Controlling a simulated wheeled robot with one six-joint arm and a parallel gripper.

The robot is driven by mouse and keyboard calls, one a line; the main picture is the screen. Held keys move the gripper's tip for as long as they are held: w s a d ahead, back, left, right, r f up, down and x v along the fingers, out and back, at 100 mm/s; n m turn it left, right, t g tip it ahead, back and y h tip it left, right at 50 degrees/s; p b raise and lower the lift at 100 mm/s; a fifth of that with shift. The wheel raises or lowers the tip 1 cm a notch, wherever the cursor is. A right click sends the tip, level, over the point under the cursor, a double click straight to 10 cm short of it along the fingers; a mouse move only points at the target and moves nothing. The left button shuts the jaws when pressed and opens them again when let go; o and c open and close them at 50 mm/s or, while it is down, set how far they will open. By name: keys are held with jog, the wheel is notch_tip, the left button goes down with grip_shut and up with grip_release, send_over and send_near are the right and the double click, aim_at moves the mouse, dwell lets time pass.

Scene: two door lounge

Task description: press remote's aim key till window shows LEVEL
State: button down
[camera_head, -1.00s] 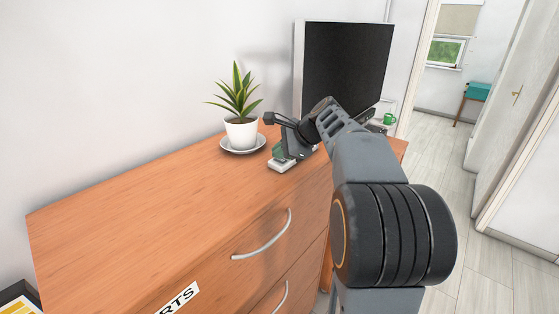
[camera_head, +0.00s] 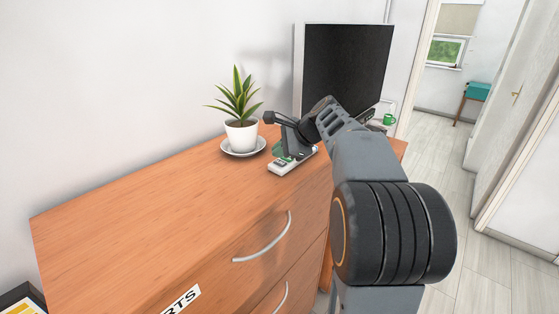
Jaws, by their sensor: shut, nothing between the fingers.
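The remote (camera_head: 281,168) is a small pale slab lying on the wooden dresser top, right of the potted plant. Its near end shows, with a small dark patch and a bit of green; the rest is covered by my gripper and arm. Any text in its window is too small to read. My gripper (camera_head: 282,150) is shut and empty, over the remote's far part. I cannot tell whether the fingertips touch a key.
A plant in a white pot (camera_head: 241,134) stands on a saucer left of the remote. A dark screen (camera_head: 347,65) stands behind. A green mug (camera_head: 388,119) is farther right. The dresser top (camera_head: 150,205) is clear at the front left.

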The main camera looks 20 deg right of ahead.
aim_at(280, 164)
jog(key=shift+r, duration=0.1)
notch_tip(280, 164, up, 5)
jog(key=p, duration=0.4)
jog(key=shift+p, duration=0.4)
dwell(0.7)
jog(key=s+a+f+n, duration=0.1)
jog(key=s+a+n, duration=0.1)
jog(key=s+a, duration=0.1)
jog(key=s+a+f+n+g+h, duration=0.1)
jog(key=n, duration=0.1)
jog(key=shift+s+a+f+b, duration=0.35)
jog(key=shift+b, duration=0.05)
jog(key=s+a+f+n, duration=0.1)
jog(key=s+n, duration=0.1)
jog(key=s+a+f+n+h, duration=0.1)
jog(key=s+n, duration=0.1)
jog(key=s+a+f+n+g, duration=0.1)
jog(key=s+a+n, duration=0.1)
jog(key=s, duration=0.1)
jog(key=shift+s+a+f+h+b, duration=0.1)
jog(key=shift+f+h+b, duration=0.2)
jog(key=shift+f, duration=0.05)
jog(key=s+a+f+n+h, duration=0.1)
jog(key=s+f+n+h, duration=0.1)
jog(key=s+f+n, duration=0.5)
jog(key=s+n, duration=0.2)
jog(key=s, duration=0.1)
jog(key=shift+a+f+n+g+h+b, duration=0.25)
jog(key=shift+a+n+g+h+b, duration=0.05)
jog(key=shift+n+h+b, duration=0.1)
